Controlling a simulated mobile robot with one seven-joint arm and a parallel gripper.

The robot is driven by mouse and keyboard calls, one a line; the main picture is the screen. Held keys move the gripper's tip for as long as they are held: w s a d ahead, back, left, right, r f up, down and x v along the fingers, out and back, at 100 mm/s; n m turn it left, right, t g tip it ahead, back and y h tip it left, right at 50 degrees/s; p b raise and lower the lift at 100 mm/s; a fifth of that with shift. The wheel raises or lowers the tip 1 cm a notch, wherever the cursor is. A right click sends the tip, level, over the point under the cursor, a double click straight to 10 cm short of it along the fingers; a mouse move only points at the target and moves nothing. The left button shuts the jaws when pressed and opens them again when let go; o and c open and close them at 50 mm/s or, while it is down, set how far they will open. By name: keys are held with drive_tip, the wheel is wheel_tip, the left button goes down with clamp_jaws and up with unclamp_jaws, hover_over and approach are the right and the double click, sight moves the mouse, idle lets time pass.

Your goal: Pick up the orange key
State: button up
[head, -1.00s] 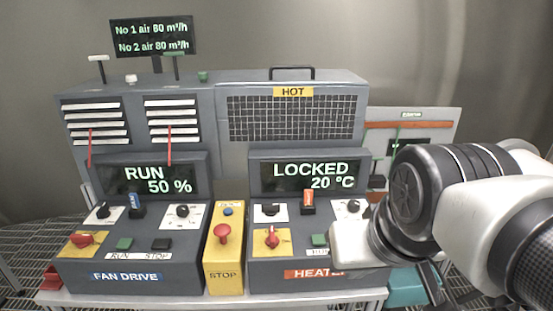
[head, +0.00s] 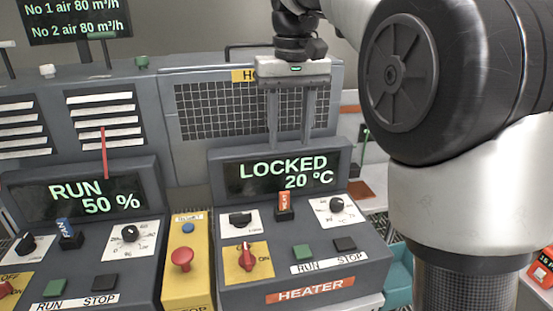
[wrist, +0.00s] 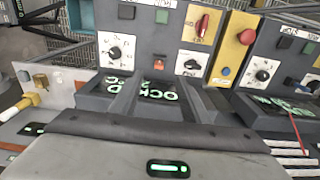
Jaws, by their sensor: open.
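The orange key (head: 284,202) stands upright in a small black lock on the heater panel, just below the display reading LOCKED 20 °C. It also shows in the upside-down wrist view (wrist: 159,61), small and near the middle. My gripper (head: 291,143) is open and empty. Its two fingers point down, in front of the mesh guard and just over the top of the heater display in the head view. The key is below the fingertips, apart from them.
The heater display (head: 286,174) rises behind the key. Around the key are a black selector (head: 240,218), a dial (head: 337,205), a red switch (head: 246,257) and green and black buttons. A blue key (head: 65,230) stands on the fan panel. A yellow stop box (head: 187,285) sits between the panels.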

drive_tip(key=w+f, duration=0.1)
drive_tip(key=w, duration=0.2)
drive_tip(key=b, duration=0.3)
approach(284, 192)
wheel_tip(284, 192, down, 5)
drive_tip(key=shift+f, duration=0.15)
drive_tip(key=shift+w+f, duration=0.1)
drive_tip(key=shift+f, duration=2.75)
clamp_jaws()
